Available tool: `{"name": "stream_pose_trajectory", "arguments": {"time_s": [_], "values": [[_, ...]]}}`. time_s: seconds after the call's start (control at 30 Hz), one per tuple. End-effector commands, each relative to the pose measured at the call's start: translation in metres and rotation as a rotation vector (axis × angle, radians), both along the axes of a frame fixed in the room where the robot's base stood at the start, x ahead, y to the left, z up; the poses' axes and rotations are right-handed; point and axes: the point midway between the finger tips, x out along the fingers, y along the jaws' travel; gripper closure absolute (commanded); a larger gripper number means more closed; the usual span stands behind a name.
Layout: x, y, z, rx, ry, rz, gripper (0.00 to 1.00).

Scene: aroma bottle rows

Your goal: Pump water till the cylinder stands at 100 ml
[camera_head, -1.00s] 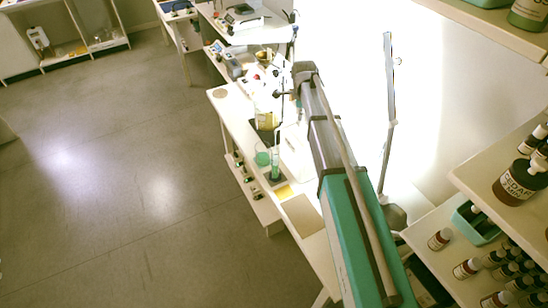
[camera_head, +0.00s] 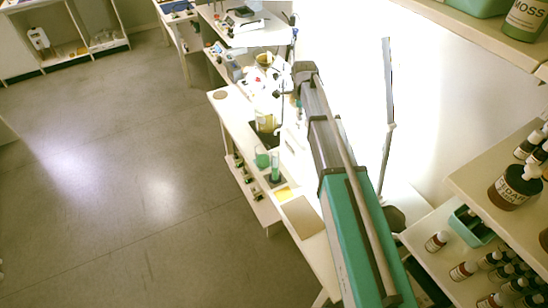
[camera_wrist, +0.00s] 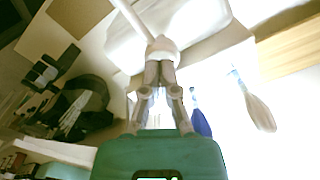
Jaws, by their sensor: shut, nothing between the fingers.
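In the head view my arm reaches over the bench, and my gripper (camera_head: 281,94) is at its far end, small and hard to make out. In the wrist view my gripper (camera_wrist: 160,62) is shut, its fingertips at a white pump-like head (camera_wrist: 162,46) with a pale tube running to the upper left. Whether they touch it I cannot tell. A slim cylinder with green content (camera_head: 275,166) stands on the bench, left of my arm. Its scale and level are too small to read. A green beaker (camera_head: 262,158) stands beside it.
A larger vessel with yellowish content (camera_head: 266,123) stands farther back on the bench (camera_head: 232,112). Shelves with bottles (camera_head: 516,186) are at the right. The floor at the left is clear.

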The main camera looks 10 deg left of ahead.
Motion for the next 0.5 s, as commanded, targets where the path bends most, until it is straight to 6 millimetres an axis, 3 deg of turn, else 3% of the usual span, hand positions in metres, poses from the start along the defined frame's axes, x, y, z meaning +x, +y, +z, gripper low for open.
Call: {"name": "stream_pose_trajectory", "arguments": {"time_s": [0.5], "values": [[0.000, 0.000, 0.019, 0.000, -0.001, 0.000, 1.00]]}}
